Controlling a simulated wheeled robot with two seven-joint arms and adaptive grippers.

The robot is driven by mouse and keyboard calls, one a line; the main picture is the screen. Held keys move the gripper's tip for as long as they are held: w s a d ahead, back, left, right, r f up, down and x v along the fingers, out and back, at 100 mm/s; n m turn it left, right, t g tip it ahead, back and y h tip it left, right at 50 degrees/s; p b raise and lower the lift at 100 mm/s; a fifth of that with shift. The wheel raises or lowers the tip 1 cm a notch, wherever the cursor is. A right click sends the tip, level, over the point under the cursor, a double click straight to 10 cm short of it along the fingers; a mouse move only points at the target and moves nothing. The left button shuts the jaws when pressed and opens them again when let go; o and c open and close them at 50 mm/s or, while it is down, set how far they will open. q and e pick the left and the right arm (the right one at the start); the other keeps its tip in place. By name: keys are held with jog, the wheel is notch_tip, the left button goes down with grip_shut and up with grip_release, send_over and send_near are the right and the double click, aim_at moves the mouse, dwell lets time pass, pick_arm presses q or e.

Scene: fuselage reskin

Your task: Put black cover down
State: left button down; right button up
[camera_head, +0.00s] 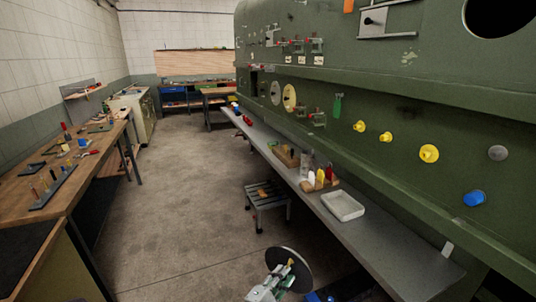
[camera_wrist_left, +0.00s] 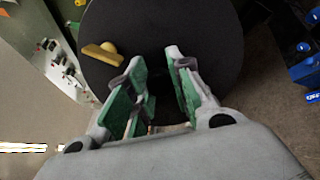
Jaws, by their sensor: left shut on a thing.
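The black cover (camera_head: 291,265) is a round dark disc held in the air at the bottom of the head view. In the left wrist view the black cover (camera_wrist_left: 215,40) fills the space beyond the fingers, with a yellow handle (camera_wrist_left: 101,55) on its face. My left gripper (camera_head: 277,278) is shut on the cover. In the left wrist view its green-padded fingers (camera_wrist_left: 154,62) reach to the disc; the exact contact point is hard to see. My right gripper is in neither view.
A long grey shelf (camera_head: 375,245) runs along the green fuselage (camera_head: 400,115), with a white tray (camera_head: 342,205) and wooden holders on it. A slatted step stool (camera_head: 268,196) stands beside it. A wooden workbench (camera_head: 80,175) with tools is at left. The floor (camera_head: 180,215) between is clear.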

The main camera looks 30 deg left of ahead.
pick_arm(q)
jog(key=shift+w+d+r+n+y, duration=0.1)
jog(key=shift+d+r+n+y, duration=0.1)
jog(key=shift+d+n+y, duration=0.35)
jog(key=shift+d+y, duration=0.25)
jog(key=shift+d, duration=0.25)
